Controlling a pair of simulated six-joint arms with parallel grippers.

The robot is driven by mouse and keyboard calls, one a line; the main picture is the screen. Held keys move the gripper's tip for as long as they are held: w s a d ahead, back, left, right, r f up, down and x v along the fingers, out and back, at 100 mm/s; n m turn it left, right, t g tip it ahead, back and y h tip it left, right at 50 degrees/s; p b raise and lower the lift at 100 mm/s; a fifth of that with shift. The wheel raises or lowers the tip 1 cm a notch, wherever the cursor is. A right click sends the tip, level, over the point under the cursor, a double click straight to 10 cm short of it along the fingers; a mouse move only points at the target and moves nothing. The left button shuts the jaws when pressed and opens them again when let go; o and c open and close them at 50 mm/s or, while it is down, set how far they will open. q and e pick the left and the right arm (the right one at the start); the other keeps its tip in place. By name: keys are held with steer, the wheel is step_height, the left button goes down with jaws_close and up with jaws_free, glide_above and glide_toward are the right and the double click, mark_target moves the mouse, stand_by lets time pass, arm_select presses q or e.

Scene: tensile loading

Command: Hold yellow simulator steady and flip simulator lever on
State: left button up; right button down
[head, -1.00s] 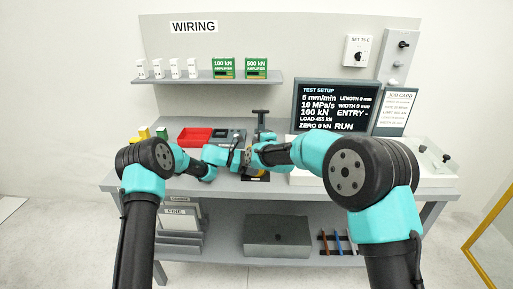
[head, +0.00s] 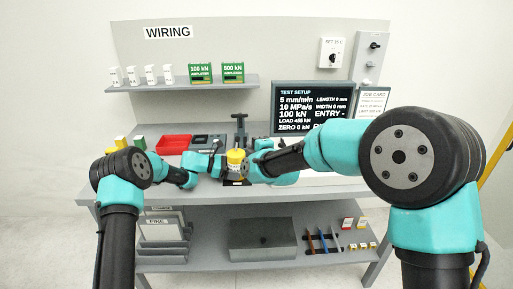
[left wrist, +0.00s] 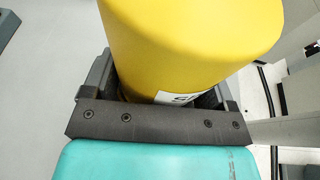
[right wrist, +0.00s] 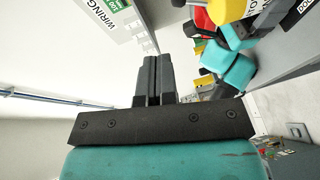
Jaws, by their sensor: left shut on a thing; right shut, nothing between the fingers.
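The yellow simulator (head: 236,156) stands upright on the bench near its front edge, above a dark base plate. It fills the upper middle of the left wrist view (left wrist: 190,40), with part of a white label showing. My left gripper (head: 222,167) is shut on it from the left, one finger on each side. My right gripper (head: 249,166) is just right of the simulator in the head view. In the right wrist view its fingers (right wrist: 152,78) are together and empty, with the simulator (right wrist: 228,10) at the top right. I cannot make out the lever.
A black T-shaped stand (head: 240,130) rises behind the simulator. A red tray (head: 174,144) and a dark grey device sit to the left. A monitor (head: 312,108) stands at the back right. The lower shelf holds a grey box (head: 263,239).

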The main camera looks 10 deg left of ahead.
steer(key=shift+r+v, duration=0.25)
steer(key=shift+v, duration=0.95)
arm_select(q)
steer(key=o, duration=0.6)
steer(key=shift+o, duration=0.2)
steer(key=shift+a, duration=0.15)
steer(key=v, duration=0.7)
steer(key=shift+s+a+r, duration=0.15)
arm_select(e)
steer(key=shift+w+d, duration=0.1)
